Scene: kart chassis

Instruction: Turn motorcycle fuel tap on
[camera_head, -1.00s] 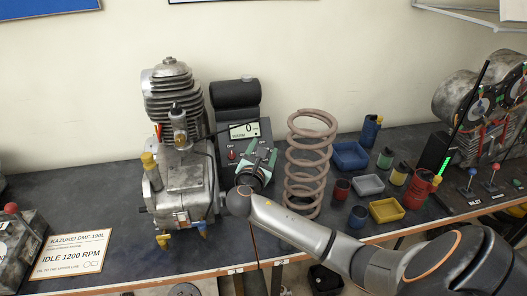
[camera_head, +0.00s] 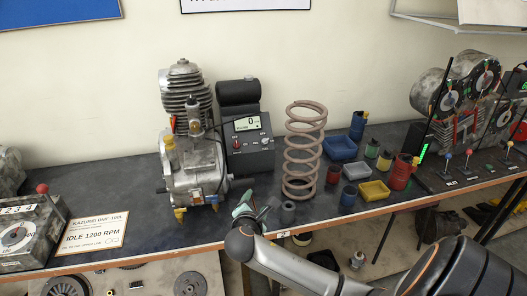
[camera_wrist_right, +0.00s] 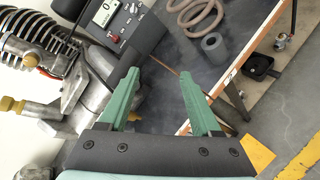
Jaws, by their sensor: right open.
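The motorcycle engine (camera_head: 190,165) stands upright on the dark workbench, with a finned cylinder on top. It carries a small carburettor-like part (camera_head: 194,115), a red piece (camera_head: 173,124) and yellow fittings low at the front (camera_head: 180,214). I cannot tell which part is the fuel tap. In the right wrist view, the engine (camera_wrist_right: 50,75) fills the left side, with yellow fittings (camera_wrist_right: 12,104) at the left edge. My right gripper (camera_head: 246,205) is at the bench's front edge, right of the engine and apart from it. Its green fingers (camera_wrist_right: 158,82) are open and empty. My left gripper is out of view.
A display box (camera_head: 248,140) reading 0 stands behind right of the engine. A coil spring (camera_head: 304,150), a grey cylinder (camera_head: 287,212), and several small trays and cans stand further right. A sign (camera_head: 92,233) and a gauge box (camera_head: 25,232) are at left.

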